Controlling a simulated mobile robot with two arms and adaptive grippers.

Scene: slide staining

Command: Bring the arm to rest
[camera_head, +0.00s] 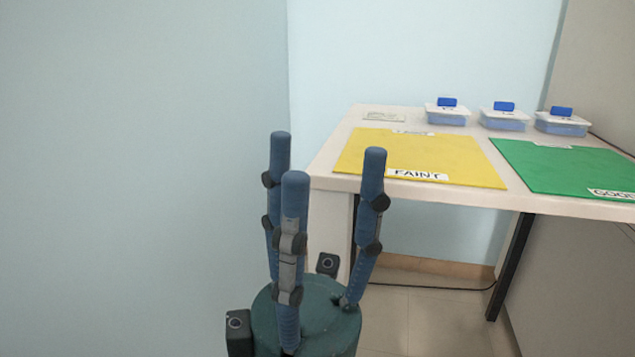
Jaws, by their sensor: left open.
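My left gripper (313,165) points upward in the lower middle of the head view, with its blue-grey fingers spread and nothing between them. It is in front of the left end of the white table (325,180), and its fingertips reach about the height of the tabletop in the picture. My right gripper is not in view.
A yellow mat (440,155) labelled FAINT and a green mat (570,168) lie on the table. Behind them stand three lidded boxes (447,112), (503,118), (562,123) with blue handles. A small flat card (384,117) lies at the back left. Plain wall (130,170) fills the left side.

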